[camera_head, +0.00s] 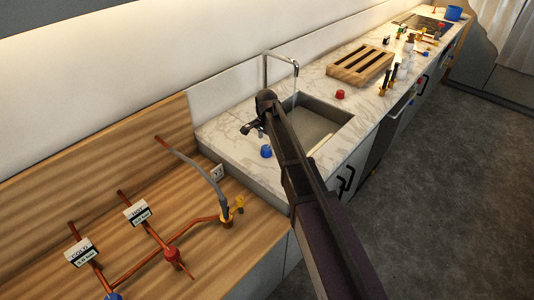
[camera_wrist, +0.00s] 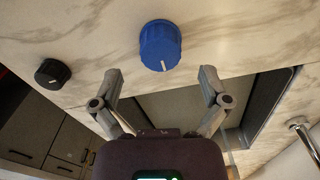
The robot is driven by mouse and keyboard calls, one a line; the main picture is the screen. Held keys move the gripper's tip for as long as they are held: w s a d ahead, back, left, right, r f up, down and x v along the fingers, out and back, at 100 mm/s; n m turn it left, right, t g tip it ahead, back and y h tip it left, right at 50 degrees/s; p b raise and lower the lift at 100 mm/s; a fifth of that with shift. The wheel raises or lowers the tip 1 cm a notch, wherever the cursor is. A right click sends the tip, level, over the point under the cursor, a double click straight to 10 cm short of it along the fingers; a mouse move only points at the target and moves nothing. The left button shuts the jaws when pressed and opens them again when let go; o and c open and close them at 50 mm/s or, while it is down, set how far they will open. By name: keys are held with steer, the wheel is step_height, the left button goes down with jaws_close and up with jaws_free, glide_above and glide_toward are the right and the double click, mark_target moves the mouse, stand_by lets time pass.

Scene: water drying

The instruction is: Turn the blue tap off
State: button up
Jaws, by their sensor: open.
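The blue tap (camera_head: 266,151) is a round knob on the marble counter at the near end of the sink. In the wrist view the blue tap (camera_wrist: 160,45) shows a white mark line on its face. My gripper (camera_head: 250,129) reaches over the counter near the tap. In the wrist view my gripper (camera_wrist: 160,76) has its two fingers spread apart with nothing between them. The blue tap lies just beyond the fingertips and appears apart from them.
The sink basin (camera_head: 318,128) has a tall metal faucet (camera_head: 281,58) behind it. A red knob (camera_head: 340,94) sits at its far end. A black knob (camera_wrist: 53,73) shows in the wrist view. A wooden rack (camera_head: 360,66) stands farther back. Copper pipes (camera_head: 133,268) run along the wooden surface.

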mark_target(266, 148)
steer(key=shift+f+b, duration=1.7)
steer(key=shift+f, duration=0.25)
steer(key=c, duration=1.1)
